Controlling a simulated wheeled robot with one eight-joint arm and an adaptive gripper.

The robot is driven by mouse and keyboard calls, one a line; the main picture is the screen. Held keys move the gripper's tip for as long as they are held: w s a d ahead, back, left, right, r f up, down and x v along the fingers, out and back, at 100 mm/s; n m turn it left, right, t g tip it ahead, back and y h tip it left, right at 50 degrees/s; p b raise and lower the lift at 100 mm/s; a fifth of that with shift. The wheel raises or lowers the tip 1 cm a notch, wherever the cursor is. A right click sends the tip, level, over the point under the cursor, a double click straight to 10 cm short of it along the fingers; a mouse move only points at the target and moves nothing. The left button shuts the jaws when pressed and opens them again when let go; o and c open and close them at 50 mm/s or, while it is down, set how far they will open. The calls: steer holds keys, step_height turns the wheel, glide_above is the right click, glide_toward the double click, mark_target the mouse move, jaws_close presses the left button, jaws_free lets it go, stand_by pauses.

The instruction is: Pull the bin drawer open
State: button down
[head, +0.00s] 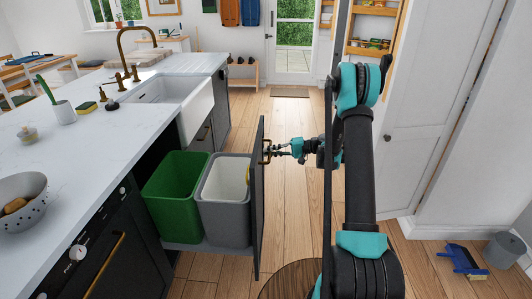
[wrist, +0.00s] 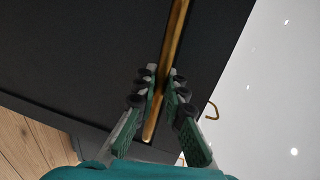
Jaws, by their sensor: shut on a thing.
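The bin drawer stands pulled out from under the counter in the head view. Its dark front panel (head: 259,205) is seen nearly edge-on, away from the cabinet. Behind it stand a green bin (head: 170,205) and a grey bin (head: 222,222) with a white inside. My gripper (head: 270,149) is at the brass handle near the panel's top. In the wrist view my gripper (wrist: 161,95) is shut on the brass handle (wrist: 152,120), one finger on each side. The dark drawer front (wrist: 80,60) fills much of that view.
A white counter (head: 90,145) with a sink (head: 178,95) and a colander (head: 22,200) is on the left. Wooden floor (head: 295,210) lies clear beyond the panel. A white cabinet (head: 435,110), a blue dustpan (head: 462,258) and a grey bucket (head: 503,249) are on the right.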

steer(key=c, duration=1.6)
jaws_free()
steer(key=shift+d, duration=0.1)
steer(key=v, duration=1.2)
steer(key=shift+s, duration=0.1)
